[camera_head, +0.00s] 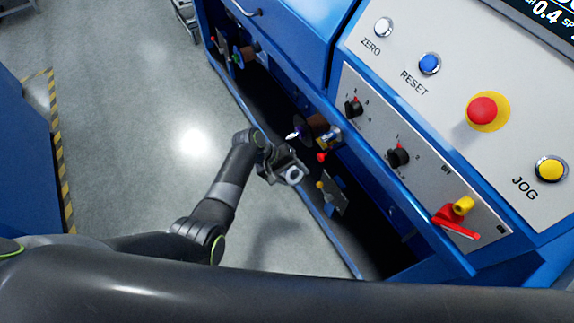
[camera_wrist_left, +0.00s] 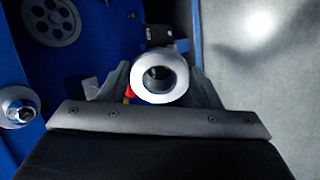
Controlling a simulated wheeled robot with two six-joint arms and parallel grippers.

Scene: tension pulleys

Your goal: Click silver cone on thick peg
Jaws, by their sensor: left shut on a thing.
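My left gripper (camera_head: 281,165) is beside the open front of the blue machine in the head view. It is shut on the silver cone (camera_head: 294,174). In the left wrist view the cone (camera_wrist_left: 173,92) shows end-on between the fingers of the left gripper (camera_wrist_left: 158,85), as a pale ring with a dark hole. A silver-tipped peg (camera_head: 293,135) sticks out of the machine above the gripper, apart from the held cone. A round silver fitting (camera_wrist_left: 18,107) shows at the left of the wrist view. I cannot tell which peg is the thick one. My right gripper is not in view.
The control panel has a red button (camera_head: 482,111) and a red lever (camera_head: 456,231). A grey spoked wheel (camera_wrist_left: 50,22) shows in the wrist view. The floor (camera_head: 130,110) at left is clear.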

